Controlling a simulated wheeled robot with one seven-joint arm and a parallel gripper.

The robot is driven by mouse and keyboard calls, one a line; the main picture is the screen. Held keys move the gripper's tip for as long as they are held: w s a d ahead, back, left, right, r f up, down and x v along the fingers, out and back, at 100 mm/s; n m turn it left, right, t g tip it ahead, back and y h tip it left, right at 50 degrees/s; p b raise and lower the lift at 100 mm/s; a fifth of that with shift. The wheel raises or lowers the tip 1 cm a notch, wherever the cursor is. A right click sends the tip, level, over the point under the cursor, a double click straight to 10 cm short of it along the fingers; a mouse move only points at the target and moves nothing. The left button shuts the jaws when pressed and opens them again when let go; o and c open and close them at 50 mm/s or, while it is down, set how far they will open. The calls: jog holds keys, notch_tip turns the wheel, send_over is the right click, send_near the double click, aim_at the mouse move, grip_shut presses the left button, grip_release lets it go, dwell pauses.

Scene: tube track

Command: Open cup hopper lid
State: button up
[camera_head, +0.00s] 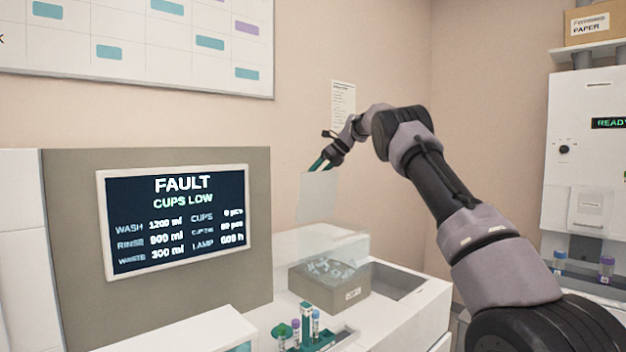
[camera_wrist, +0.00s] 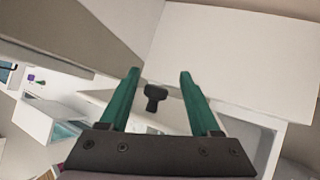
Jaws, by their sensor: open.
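A small dark T-shaped knob (camera_wrist: 155,93) shows between the fingers, with gaps on both sides. I cannot tell whether it belongs to the lid. A large plain white panel (camera_wrist: 240,45) lies beyond the right finger.
The screen (camera_head: 178,222) reads "FAULT, CUPS LOW". Below the panel, a grey-brown box (camera_head: 338,292) of clear items sits on the white counter, with a tube rack (camera_head: 306,338) in front. Another machine (camera_head: 582,160) stands at the right. The air around my forearm looks clear.

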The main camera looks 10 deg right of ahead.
jog(key=v, duration=1)
jog(key=s+d+r+n+t+h, duration=0.1)
jog(key=s+d+r+n, duration=0.2)
jog(key=s, duration=0.5)
jog(key=s+r+n+t+h, duration=0.1)
jog(key=s+r+n, duration=0.25)
jog(key=s, duration=0.45)
jog(key=s+d+r+n+h, duration=0.15)
jog(key=s+n, duration=0.25)
jog(key=s, duration=0.4)
jog(key=s+f+n+h, duration=0.1)
jog(key=s+f+n, duration=0.3)
jog(key=s, duration=0.5)
jog(key=s+d+f+n+t, duration=0.1)
jog(key=s+f+n, duration=0.3)
jog(key=s, duration=0.5)
jog(key=s+d+f+n+t+h, duration=0.1)
jog(key=s+f+n, duration=0.3)
jog(key=s, duration=0.5)
notch_tip(320, 180, down, 2)
jog(key=shift+s+f+n+h, duration=0.1)
jog(key=shift+s+n+h, duration=0.25)
jog(key=shift+s, duration=0.05)
